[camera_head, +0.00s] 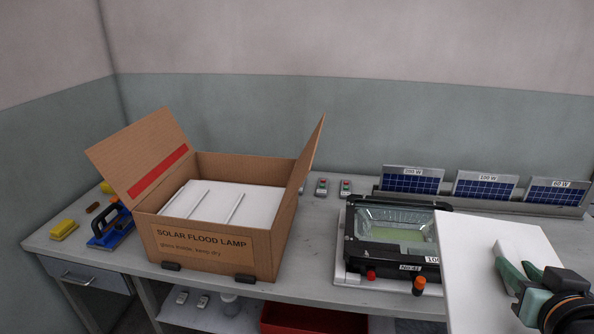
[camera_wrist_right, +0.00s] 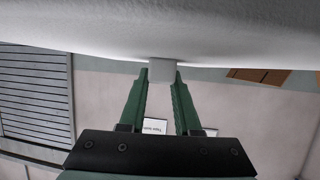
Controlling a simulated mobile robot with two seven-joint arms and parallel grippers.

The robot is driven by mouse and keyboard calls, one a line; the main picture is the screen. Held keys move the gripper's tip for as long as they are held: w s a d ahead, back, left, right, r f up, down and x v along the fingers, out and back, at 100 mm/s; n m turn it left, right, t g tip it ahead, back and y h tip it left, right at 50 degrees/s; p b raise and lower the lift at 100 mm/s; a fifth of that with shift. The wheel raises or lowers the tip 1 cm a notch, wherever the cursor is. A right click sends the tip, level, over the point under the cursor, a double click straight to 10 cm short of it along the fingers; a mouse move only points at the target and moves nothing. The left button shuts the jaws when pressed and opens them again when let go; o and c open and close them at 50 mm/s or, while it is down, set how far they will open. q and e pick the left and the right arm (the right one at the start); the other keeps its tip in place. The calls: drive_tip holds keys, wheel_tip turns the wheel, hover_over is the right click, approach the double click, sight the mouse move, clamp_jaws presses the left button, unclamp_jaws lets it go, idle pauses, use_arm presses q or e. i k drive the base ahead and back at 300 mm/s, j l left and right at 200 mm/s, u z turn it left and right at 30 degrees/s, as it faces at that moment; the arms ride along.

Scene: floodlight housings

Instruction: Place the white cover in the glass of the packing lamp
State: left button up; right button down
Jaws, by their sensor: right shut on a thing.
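The white cover (camera_head: 465,262) is a flat white board at the right of the head view. My right gripper (camera_head: 515,262) is shut on it. In the right wrist view the green fingers of my right gripper (camera_wrist_right: 161,85) close on a small pale tab of the white cover (camera_wrist_right: 160,40). The black floodlight (camera_head: 382,262), with a clear glass front and reflector inside, lies on a white base on the bench, left of the cover. The cover is held in front of and overlaps the lamp's right side, hiding part of it. My left gripper is not in view.
An open cardboard box (camera_head: 208,262) marked "SOLAR FLOOD LAMP" holds white slotted packing. Several solar panels (camera_head: 412,180) stand in a rack at the back right. A red bin (camera_head: 310,320) sits below.

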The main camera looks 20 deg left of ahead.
sight(403, 228)
drive_tip(key=j+z, duration=0.1)
drive_tip(key=z, duration=0.35)
drive_tip(key=j+z, duration=0.1)
drive_tip(key=z, duration=0.35)
drive_tip(key=j+z, duration=0.1)
drive_tip(key=z, duration=0.35)
drive_tip(key=k+z, duration=0.1)
drive_tip(key=z, duration=0.35)
drive_tip(key=k+j+z, duration=0.1)
drive_tip(key=z, duration=0.35)
drive_tip(key=k+j+z, duration=0.15)
drive_tip(key=k+z, duration=0.35)
drive_tip(key=k, duration=0.15)
drive_tip(key=k+u, duration=0.25)
drive_tip(key=u, duration=0.15)
drive_tip(key=k+j+u, duration=0.15)
drive_tip(key=u, duration=0.75)
drive_tip(key=k+j+u, duration=0.1)
drive_tip(key=u, duration=0.4)
drive_tip(key=j+u, duration=0.15)
drive_tip(key=u, duration=0.3)
drive_tip(key=k+j+u, duration=0.1)
drive_tip(key=u, duration=0.4)
drive_tip(key=j+u, duration=0.15)
drive_tip(key=u, duration=0.35)
drive_tip(key=i+l+u, duration=0.2)
drive_tip(key=i, duration=0.45)
